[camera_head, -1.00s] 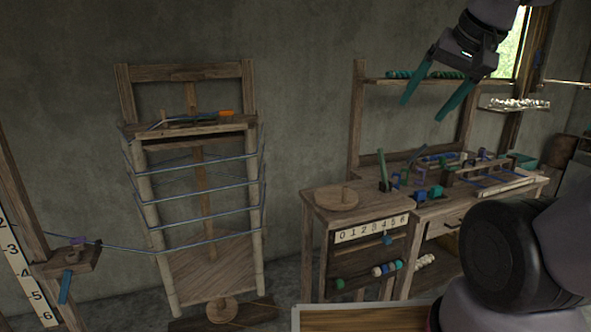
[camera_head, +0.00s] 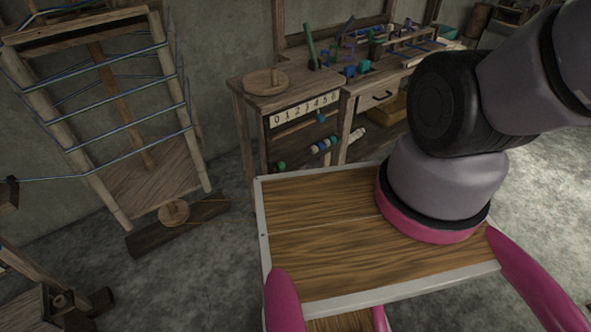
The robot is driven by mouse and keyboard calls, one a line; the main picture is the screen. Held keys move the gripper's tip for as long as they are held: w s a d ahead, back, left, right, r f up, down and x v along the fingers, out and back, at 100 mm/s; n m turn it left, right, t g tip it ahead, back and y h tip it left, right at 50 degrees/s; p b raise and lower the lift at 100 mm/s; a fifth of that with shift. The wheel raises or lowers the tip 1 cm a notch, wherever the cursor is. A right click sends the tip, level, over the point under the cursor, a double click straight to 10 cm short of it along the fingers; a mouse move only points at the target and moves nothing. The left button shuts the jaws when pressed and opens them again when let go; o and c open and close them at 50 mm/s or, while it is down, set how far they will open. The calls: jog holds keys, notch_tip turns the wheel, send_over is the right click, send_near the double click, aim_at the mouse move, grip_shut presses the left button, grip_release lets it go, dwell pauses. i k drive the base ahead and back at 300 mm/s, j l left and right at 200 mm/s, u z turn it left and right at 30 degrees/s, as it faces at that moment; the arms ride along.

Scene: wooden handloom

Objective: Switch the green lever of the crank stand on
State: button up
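A green lever (camera_head: 310,46) stands nearly upright, leaning slightly left, at the back of the small wooden stand (camera_head: 240,100) in the upper middle of the view. A round wooden disc (camera_head: 266,83) with a short peg lies on top of this stand, left of the lever. I cannot tell from here whether the lever is on or off. My gripper is out of view; only my arm's lower links show at the right, and nothing of mine touches the lever.
A workbench (camera_head: 405,58) with coloured parts adjoins the stand on the right. A number strip (camera_head: 305,109) and beads (camera_head: 324,146) are on the stand's front. A warping frame (camera_head: 185,120) with blue threads stands at the left.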

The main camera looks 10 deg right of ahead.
aim_at(313, 57)
jog(key=l+u, duration=0.1)
jog(key=u, duration=0.5)
jog(key=i+l+u, duration=0.1)
jog(key=l+u, duration=0.35)
jog(key=l, duration=0.15)
jog(key=l+u, duration=0.45)
jog(key=l, duration=0.5)
jog(key=k+l+u, duration=0.1)
jog(key=l, duration=0.95)
jog(key=k+l+u, duration=0.1)
jog(key=l, duration=0.4)
jog(key=k+l, duration=0.1)
jog(key=l, duration=0.45)
jog(key=k+l+u, duration=0.1)
jog(key=l, duration=0.4)
jog(key=k+l+u, duration=0.1)
jog(key=l, duration=0.4)
